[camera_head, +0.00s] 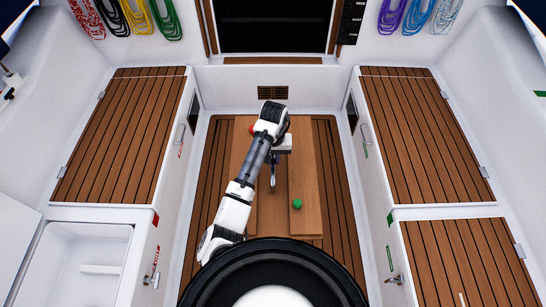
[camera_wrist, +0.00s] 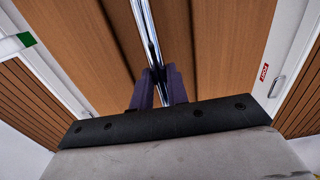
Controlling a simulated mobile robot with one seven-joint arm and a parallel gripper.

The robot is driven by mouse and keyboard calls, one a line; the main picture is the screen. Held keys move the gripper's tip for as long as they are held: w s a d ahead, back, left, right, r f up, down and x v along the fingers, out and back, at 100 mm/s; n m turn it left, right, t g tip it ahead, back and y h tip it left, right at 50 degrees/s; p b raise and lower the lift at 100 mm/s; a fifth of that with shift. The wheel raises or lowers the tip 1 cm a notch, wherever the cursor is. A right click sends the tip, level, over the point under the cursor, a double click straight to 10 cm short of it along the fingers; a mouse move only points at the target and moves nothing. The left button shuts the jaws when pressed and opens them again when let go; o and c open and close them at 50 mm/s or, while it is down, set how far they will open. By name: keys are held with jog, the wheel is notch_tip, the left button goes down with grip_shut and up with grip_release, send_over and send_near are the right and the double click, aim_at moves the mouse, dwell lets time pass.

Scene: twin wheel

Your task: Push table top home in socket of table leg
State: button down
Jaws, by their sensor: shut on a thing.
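The table top (camera_head: 305,165) is a long, plain wooden board over the cockpit floor in the head view. Its wood (camera_wrist: 215,45) fills most of the wrist view, with a dark lengthwise seam. My gripper (camera_head: 273,170) is above the middle of the table top. In the wrist view, my gripper (camera_wrist: 158,82) has its dark purple fingers shut on a shiny chrome bar (camera_wrist: 145,25), which runs away from me along the wood. I cannot tell whether this bar is the table leg. The socket is not visible, so the fit between top and leg cannot be seen.
A small green piece (camera_head: 297,204) rests on the near right of the table top. A red piece (camera_head: 251,129) shows at its far left, partly behind my arm. Slatted benches (camera_head: 125,130) and (camera_head: 425,130) flank the floor. White bench sides leave narrow strips of floor.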

jog(key=shift+f+b, duration=0.5)
jog(key=shift+f, duration=0.45)
jog(key=c, duration=1.4)
grip_release()
jog(key=shift+o, duration=0.5)
jog(key=shift+s+f, duration=0.1)
jog(key=shift+f, duration=0.1)
notch_tip(320, 180, up, 14)
jog(key=p, duration=0.3)
jog(key=shift+p, duration=0.3)
jog(key=shift+r, duration=0.1)
